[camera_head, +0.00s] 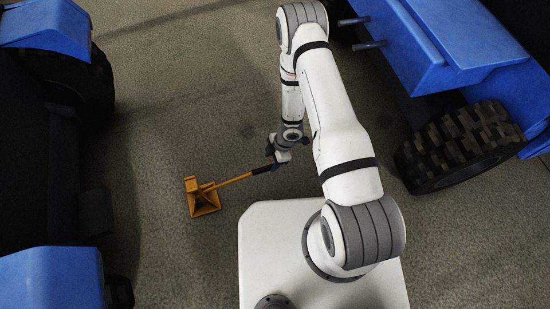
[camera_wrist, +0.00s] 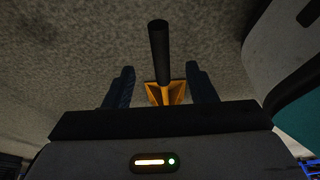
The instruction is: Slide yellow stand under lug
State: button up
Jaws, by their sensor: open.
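The yellow stand (camera_head: 204,202) rests on the floor left of my white base in the head view. It has a square flared foot and an upright post. A yellow bar runs from it up and right to a black handle grip (camera_head: 264,169). My gripper (camera_head: 276,158) is at the handle's end. In the wrist view, my gripper (camera_wrist: 160,68) is open, one dark finger on each side of the black handle (camera_wrist: 159,52), with gaps between. The yellow foot (camera_wrist: 177,92) shows beyond the handle. I cannot clearly make out a lug.
A blue wheeled machine (camera_head: 48,22) stands along the left edge. Another blue machine (camera_head: 440,45) with a large black tyre (camera_head: 462,147) is at the right; two grey rods (camera_head: 368,45) stick out from it. The floor around the stand is clear.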

aim_at(267, 167)
jog(key=shift+b+x, duration=2.35)
jog(key=shift+x, duration=1.25)
jog(key=shift+c, duration=0.3)
grip_shut()
